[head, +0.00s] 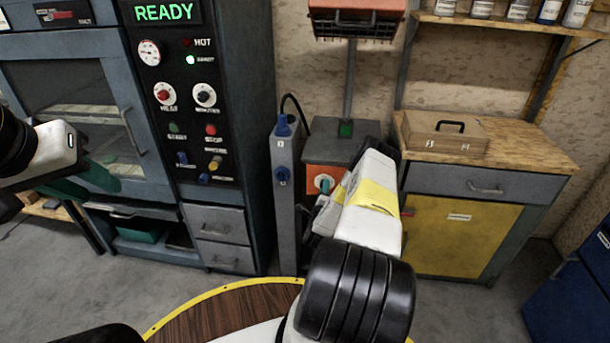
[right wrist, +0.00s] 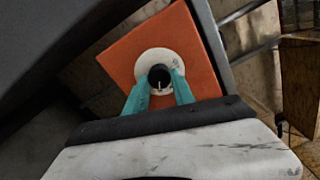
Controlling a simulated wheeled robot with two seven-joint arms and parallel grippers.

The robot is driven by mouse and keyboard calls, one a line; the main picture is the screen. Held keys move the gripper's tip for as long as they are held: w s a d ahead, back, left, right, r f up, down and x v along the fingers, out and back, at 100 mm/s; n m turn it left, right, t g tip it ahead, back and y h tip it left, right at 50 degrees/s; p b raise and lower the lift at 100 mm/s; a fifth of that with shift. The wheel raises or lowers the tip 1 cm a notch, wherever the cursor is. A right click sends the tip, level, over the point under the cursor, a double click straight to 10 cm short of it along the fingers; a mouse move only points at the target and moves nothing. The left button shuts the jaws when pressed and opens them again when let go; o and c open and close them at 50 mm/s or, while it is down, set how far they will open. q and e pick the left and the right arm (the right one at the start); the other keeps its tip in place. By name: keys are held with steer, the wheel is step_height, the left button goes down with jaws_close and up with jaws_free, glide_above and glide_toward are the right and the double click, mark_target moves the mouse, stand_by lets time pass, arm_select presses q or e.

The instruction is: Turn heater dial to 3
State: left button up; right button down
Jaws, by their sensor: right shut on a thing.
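The heater dial (right wrist: 160,77) is a black knob on a pale round plate set in an orange panel (right wrist: 190,40) in the right wrist view. A white pointer mark shows on the lower part of the knob; no numbers are readable. My right gripper (right wrist: 159,90) has its two teal fingers on either side of the dial, shut on it. In the head view the orange panel (head: 318,178) is partly hidden by my right arm, and my right gripper (head: 322,200) shows beside it. My left gripper (head: 100,180) is at the far left, its teal fingers partly hidden, so its opening is unclear.
The red heater head (head: 356,25) stands on a pole above the dial box. A grey post (head: 284,170) with blue plugs stands to its left. An oven cabinet (head: 222,60) with a lit READY sign is at left. A yellow-doored workbench (head: 460,235) is at right.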

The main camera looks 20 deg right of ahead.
stand_by(0.4)
steer(key=c, duration=1.1)
jaws_free()
steer(key=shift+o, duration=0.2)
steer(key=v, duration=0.8)
steer(key=shift+w, duration=0.1)
